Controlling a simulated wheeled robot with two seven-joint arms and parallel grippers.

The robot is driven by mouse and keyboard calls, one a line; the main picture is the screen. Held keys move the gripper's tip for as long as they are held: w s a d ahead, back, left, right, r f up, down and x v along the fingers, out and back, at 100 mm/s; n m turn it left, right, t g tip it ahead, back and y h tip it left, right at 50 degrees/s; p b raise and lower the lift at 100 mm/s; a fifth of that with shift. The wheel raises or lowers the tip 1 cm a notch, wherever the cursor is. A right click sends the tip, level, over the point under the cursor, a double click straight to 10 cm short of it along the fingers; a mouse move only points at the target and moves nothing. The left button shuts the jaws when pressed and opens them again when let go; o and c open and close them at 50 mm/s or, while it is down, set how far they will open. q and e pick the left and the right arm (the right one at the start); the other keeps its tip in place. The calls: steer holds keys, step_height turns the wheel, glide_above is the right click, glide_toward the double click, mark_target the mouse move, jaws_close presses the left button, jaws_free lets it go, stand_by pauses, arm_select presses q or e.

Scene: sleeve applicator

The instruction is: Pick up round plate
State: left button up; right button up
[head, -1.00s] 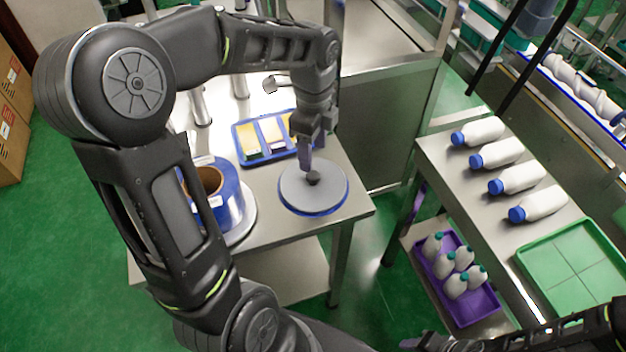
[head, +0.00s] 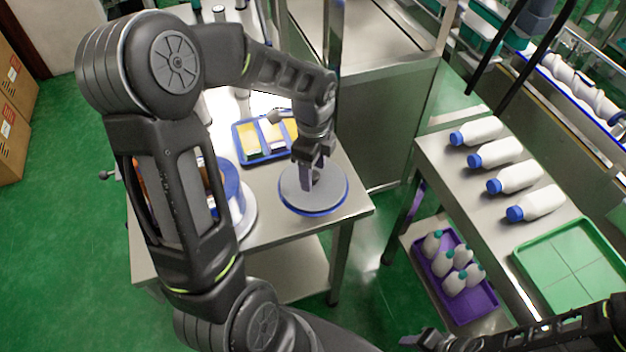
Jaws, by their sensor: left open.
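The round plate (head: 328,200) is a grey disc with a blue rim. It lies flat near the right front corner of the steel table (head: 283,228) in the head view, with a dark knob at its middle. My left gripper (head: 309,186) points down over the plate, its open fingers at the knob. The fingers partly hide the knob, and I cannot tell whether they touch it. My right gripper (head: 420,341) is low at the bottom edge, far from the plate; its jaw state is unclear.
A blue tray (head: 243,153) with yellow and white packs sits behind the plate. A blue film roll (head: 233,192) stands left of it, partly behind my arm. On the right, a bench holds several white bottles (head: 497,153) and a green tray (head: 573,262); a purple crate (head: 470,316) sits below.

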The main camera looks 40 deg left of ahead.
stand_by(0.6)
arm_select(q)
jaws_close()
stand_by(0.4)
